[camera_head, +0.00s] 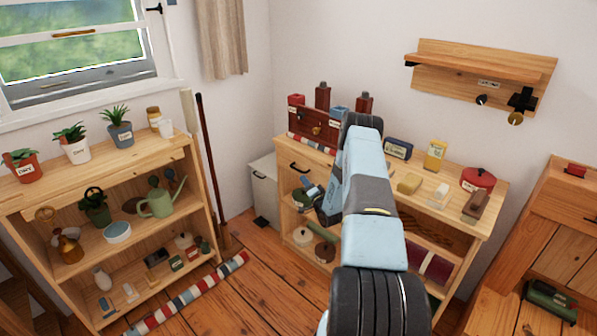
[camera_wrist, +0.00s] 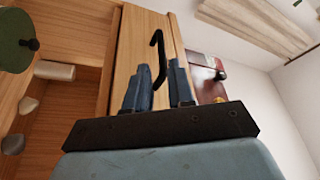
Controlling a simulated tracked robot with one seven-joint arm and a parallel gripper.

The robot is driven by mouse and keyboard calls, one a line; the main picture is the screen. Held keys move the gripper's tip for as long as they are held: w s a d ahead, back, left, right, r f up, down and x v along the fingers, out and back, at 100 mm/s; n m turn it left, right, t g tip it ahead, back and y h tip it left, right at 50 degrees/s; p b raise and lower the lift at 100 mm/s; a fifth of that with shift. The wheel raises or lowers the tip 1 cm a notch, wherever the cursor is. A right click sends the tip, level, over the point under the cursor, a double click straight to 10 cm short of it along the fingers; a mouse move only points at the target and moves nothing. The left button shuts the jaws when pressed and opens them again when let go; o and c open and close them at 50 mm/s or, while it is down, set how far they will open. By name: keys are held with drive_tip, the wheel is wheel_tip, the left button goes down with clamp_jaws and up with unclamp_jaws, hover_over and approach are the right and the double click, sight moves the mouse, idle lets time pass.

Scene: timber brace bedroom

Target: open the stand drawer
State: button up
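The wooden stand (camera_head: 452,205) is in the middle right of the head view. Its drawer, with a black bar handle (camera_head: 299,168), is at the upper left of its front and looks flush. My gripper (camera_head: 311,194) is in front of the stand, just below and right of that handle, partly hidden by my arm. In the wrist view, the pale wooden drawer front (camera_wrist: 128,40) faces me. The black handle (camera_wrist: 160,58) shows between the two blue fingers of my gripper (camera_wrist: 160,88). The fingers are apart, and I cannot tell whether they touch the handle.
On the stand top are a red-brown box (camera_head: 314,128), a yellow container (camera_head: 435,154) and a red pot (camera_head: 478,179). A shelf unit (camera_head: 110,226) with plants is at left, and a striped roll (camera_head: 190,294) lies on the floor. A wooden cabinet (camera_head: 570,215) stands at right.

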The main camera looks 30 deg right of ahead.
sight(298, 170)
drive_tip(key=x, duration=0.8)
drive_tip(key=shift+w, duration=0.35)
clamp_jaws()
drive_tip(key=shift+d, duration=0.15)
